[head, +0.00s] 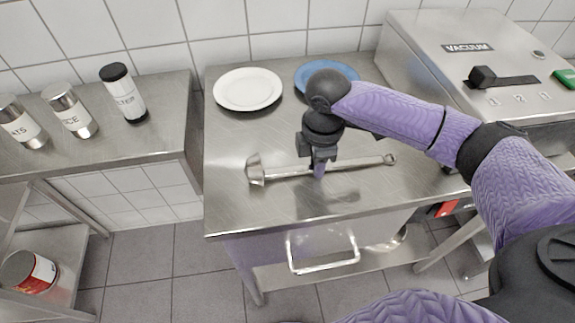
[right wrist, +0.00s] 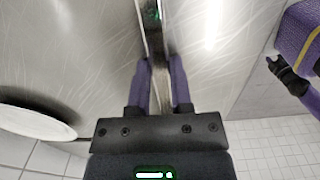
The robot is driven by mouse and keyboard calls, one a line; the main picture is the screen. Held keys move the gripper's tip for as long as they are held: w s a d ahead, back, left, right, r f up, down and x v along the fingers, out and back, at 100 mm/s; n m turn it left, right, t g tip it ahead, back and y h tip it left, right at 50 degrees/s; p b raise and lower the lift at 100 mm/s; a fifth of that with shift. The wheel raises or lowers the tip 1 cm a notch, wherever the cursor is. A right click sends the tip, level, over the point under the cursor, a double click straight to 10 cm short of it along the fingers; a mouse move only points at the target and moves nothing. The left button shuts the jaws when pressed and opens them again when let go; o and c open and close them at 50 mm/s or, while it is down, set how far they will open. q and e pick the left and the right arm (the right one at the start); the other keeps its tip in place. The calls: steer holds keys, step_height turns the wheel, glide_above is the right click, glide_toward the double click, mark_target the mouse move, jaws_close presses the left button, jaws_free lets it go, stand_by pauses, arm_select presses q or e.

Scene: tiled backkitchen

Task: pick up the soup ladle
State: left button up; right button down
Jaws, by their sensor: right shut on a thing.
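The soup ladle (head: 352,164) is a long metal utensil, its bowl end at the left and a ring at the right end of its handle. It lies across the front part of the steel counter in the head view. My right gripper (head: 319,168) points down over the middle of the handle and is shut on it. In the right wrist view, the handle (right wrist: 155,42) runs between the two purple fingers (right wrist: 161,85). I cannot tell whether the ladle touches the counter or is just above it.
On the steel counter (head: 232,212), a white plate (head: 248,89) and a blue plate (head: 312,75) stand at the back. A vacuum machine (head: 440,55) stands at the right. Several shakers, one black-capped (head: 124,94), stand on the left table. A can (head: 30,272) is below.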

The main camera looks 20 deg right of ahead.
stand_by(0.3)
step_height(320, 180, up, 10)
steer(key=p, duration=0.3)
steer(key=shift+p, duration=0.4)
steer(key=shift+r, duration=0.1)
stand_by(0.4)
